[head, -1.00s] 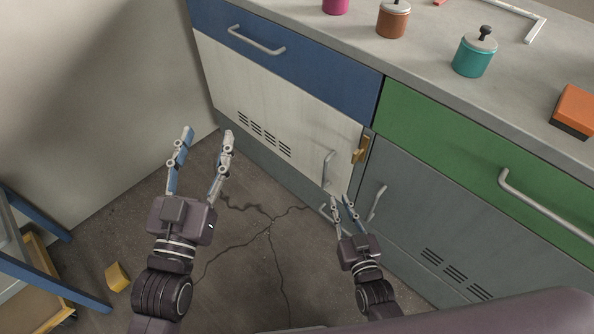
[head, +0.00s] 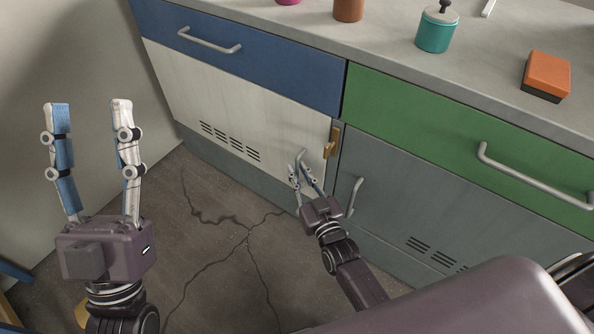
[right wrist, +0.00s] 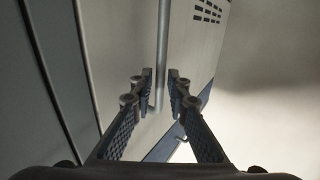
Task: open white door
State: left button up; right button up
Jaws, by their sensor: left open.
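The white door (head: 225,90) has dark vent slots and looks closed under the blue drawer. Its upright grey handle (head: 301,155) is near its right edge, beside a brass latch piece (head: 331,142). My right gripper (head: 297,170) is open at this handle. In the right wrist view, the handle bar (right wrist: 162,45) appears between the apart fingertips (right wrist: 160,75); I cannot tell whether they touch it. The vented white door (right wrist: 195,45) is behind. My left gripper (head: 89,104) is open and empty, raised at the left, away from the door.
A blue drawer (head: 255,58) is above the door. A green drawer (head: 450,125) and a grey door (head: 400,205) with its own handle (head: 354,196) are to the right. A teal jar (head: 436,32) and an orange block (head: 546,74) stand on the worktop. The cracked floor in front is clear.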

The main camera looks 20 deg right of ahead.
jog(key=shift+w, duration=0.55)
grip_shut()
